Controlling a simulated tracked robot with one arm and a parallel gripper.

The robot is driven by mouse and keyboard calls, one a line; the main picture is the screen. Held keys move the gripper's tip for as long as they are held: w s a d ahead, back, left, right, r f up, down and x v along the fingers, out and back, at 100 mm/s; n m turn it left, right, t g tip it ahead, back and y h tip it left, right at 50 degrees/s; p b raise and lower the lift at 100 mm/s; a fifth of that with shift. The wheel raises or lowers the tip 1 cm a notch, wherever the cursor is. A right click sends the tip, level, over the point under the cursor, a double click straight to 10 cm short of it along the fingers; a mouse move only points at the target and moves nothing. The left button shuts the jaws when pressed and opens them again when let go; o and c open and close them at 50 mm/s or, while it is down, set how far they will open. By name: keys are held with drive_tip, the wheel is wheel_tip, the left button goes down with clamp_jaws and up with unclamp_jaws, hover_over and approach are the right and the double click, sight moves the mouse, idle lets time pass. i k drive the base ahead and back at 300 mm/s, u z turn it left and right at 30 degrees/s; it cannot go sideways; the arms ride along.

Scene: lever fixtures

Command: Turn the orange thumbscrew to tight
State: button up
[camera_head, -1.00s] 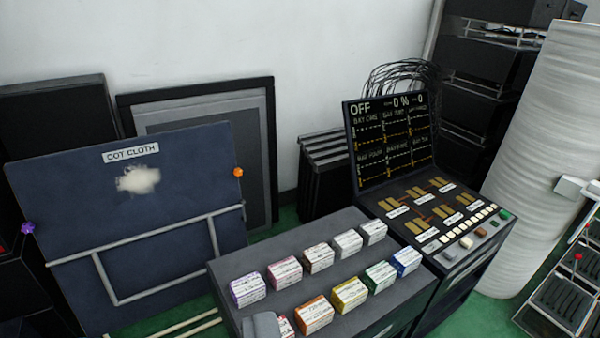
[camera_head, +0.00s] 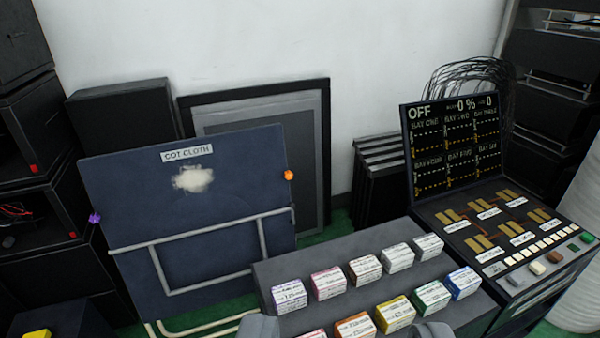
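The orange thumbscrew (camera_head: 288,175) is a small knob on the right edge of the upright dark blue panel (camera_head: 235,215) labelled COT CLOTH. A purple knob (camera_head: 95,218) sits on the panel's left edge. It cannot be told from here how tight either knob is. My gripper (camera_head: 346,329) shows only as two grey fingertips at the bottom edge, wide apart with nothing seen held between them. It is well short of the panel, in front of the shelf of boxes; the rest of it is out of view.
A grey stepped stand (camera_head: 325,262) with several coloured label boxes fills the lower middle. A console (camera_head: 460,150) with a screen reading OFF stands right of it. Grey tubing (camera_head: 200,233) crosses the panel's front. Dark cabinets (camera_head: 30,190) stand at left. A framed board (camera_head: 318,120) leans behind.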

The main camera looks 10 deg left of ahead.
sight(288, 174)
drive_tip(key=i, duration=0.9)
drive_tip(key=u, duration=0.1)
